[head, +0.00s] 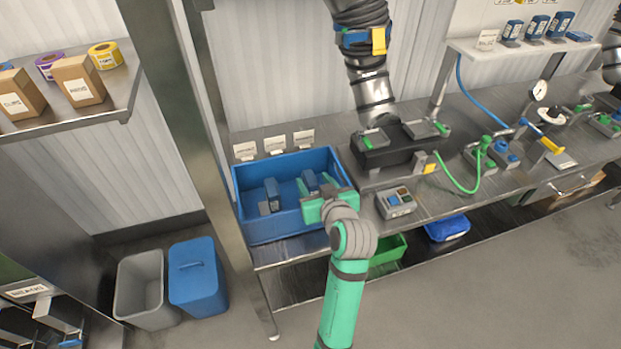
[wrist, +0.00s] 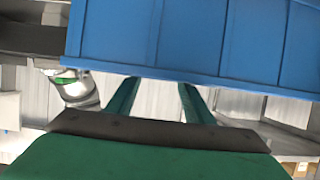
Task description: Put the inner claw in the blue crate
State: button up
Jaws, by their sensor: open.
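The blue crate (head: 262,228) stands at the left end of the steel bench. In the wrist view, the crate's wall (wrist: 200,40) hides the fingertips of my gripper (wrist: 158,92). Contact with the piece cannot be told.
Another arm (head: 370,80) hangs over a black fixture (head: 393,148) right of the crate. A small grey control box (head: 395,203) sits near the bench's front edge. Grey (head: 141,285) and blue (head: 197,280) bins stand on the floor at left. A steel post rises left of the crate.

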jog(key=v, duration=0.8)
dwell(0.4)
